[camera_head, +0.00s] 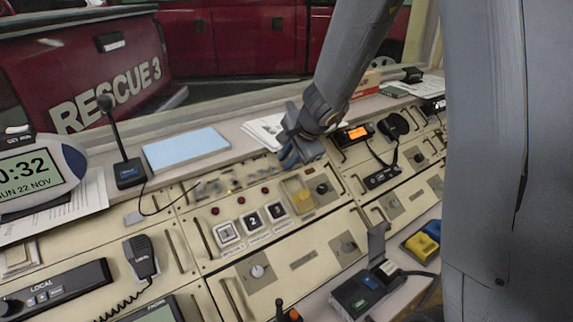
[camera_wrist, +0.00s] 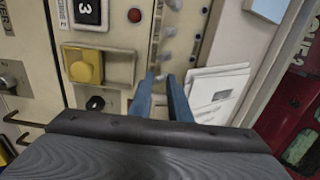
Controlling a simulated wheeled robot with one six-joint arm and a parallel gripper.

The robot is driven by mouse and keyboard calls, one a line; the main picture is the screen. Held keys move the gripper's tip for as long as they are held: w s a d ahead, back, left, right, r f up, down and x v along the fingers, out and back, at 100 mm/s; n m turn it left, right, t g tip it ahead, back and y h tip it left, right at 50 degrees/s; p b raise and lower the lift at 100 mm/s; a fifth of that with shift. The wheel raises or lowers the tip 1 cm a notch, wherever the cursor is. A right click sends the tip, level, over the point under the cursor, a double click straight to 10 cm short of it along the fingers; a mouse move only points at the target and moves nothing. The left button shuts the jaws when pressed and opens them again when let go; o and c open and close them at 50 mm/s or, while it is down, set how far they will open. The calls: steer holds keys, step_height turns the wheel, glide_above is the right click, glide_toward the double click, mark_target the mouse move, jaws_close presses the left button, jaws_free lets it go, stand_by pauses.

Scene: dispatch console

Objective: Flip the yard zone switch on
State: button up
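My gripper (camera_head: 298,152) is over the back of the console, at the right end of a row of small toggle switches (camera_head: 232,183). In the wrist view its two blue fingers (camera_wrist: 161,80) are a little apart, with panel showing between them. The row of pale toggle levers (camera_wrist: 168,31) runs up from the fingertips. The nearest lever (camera_wrist: 160,76) shows at or just beyond the gap between the tips; I cannot tell if it is touched. The switch labels are too small to read, so I cannot tell which is the yard zone switch or its position.
A yellow square button (camera_head: 302,200) and numbered buttons (camera_head: 251,221) lie in front of the row. A desk microphone (camera_head: 127,165) and a pale blue pad (camera_head: 186,148) stand at the left. White papers (camera_head: 264,130) lie on the ledge behind. A radio with an orange display (camera_head: 356,133) is to the right.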

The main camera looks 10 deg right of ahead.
steer(key=shift+w+r, duration=0.1)
steer(key=shift+w+a+r+p, duration=0.15)
steer(key=shift+w+r+p, duration=0.1)
steer(key=shift+p, duration=0.15)
steer(key=shift+w+a+r, duration=0.1)
steer(key=shift+w, duration=0.15)
steer(key=shift+s, duration=0.1)
steer(key=p+v, duration=0.3)
steer(key=v, duration=0.3)
steer(key=shift+p, duration=0.35)
stand_by(0.4)
steer(key=s+d+f+n+g+h+b, duration=0.1)
steer(key=s+d+f+n+g, duration=0.1)
steer(key=s+n, duration=0.4)
steer(key=s+d+f+n+g+h, duration=0.1)
steer(key=s+n, duration=0.6)
steer(key=s, duration=1)
steer(key=shift+d+f+g+h+b, duration=0.3)
steer(key=shift+d+f+g+b, duration=0.05)
steer(key=shift+d+f+g, duration=0.4)
